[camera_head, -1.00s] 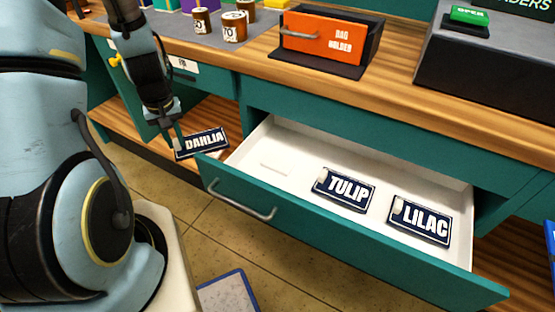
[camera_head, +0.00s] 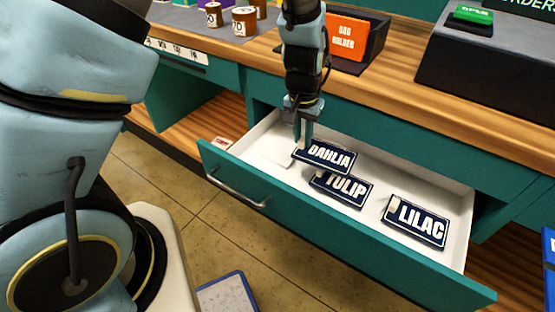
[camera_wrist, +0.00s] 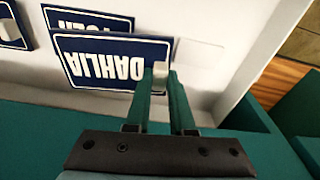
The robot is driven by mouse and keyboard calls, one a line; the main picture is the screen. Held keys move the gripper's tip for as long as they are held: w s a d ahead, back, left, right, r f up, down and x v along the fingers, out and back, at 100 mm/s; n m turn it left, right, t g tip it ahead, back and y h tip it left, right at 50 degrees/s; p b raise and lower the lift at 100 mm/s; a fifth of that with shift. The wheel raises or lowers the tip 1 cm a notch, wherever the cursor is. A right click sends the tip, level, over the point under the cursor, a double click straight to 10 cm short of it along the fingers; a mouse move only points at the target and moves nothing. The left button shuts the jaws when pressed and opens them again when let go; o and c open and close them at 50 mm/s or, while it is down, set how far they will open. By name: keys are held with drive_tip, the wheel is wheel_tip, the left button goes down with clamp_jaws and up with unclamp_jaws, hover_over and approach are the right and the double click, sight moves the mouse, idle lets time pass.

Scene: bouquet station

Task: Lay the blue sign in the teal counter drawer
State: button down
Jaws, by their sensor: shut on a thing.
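The blue DAHLIA sign (camera_head: 324,156) is held by my gripper (camera_head: 303,138) over the open teal counter drawer (camera_head: 290,228). In the wrist view, my gripper (camera_wrist: 160,90) is shut on the pale tab at one end of the DAHLIA sign (camera_wrist: 100,62). In the head view the sign overlaps the upper edge of the blue TULIP sign (camera_head: 341,192), which lies in the drawer. I cannot tell whether the two touch. The blue LILAC sign (camera_head: 415,222) lies in the drawer to the right of TULIP.
The drawer's left end shows bare white floor (camera_head: 262,152). An orange bag holder (camera_head: 347,38), brown jars (camera_head: 244,20) and a dark console with a green button (camera_head: 473,13) stand on the wooden counter above. An open shelf (camera_head: 190,125) is left of the drawer.

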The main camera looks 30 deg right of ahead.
sight(316, 151)
drive_tip(key=s+d, duration=0.1)
drive_tip(key=s+d+m, duration=0.1)
drive_tip(key=s, duration=0.1)
drive_tip(key=w+a+p, duration=0.2)
drive_tip(key=w+a, duration=0.2)
drive_tip(key=w, duration=0.4)
drive_tip(key=w+a+p, duration=0.2)
drive_tip(key=w+a, duration=0.3)
drive_tip(key=w, duration=0.2)
drive_tip(key=shift+d+f+p, duration=0.15)
drive_tip(key=shift+f+p, duration=0.55)
drive_tip(key=shift+f, duration=2.75)
drive_tip(key=shift+f, duration=0.15)
drive_tip(key=c, duration=0.8)
unclamp_jaws()
drive_tip(key=shift+o, duration=0.2)
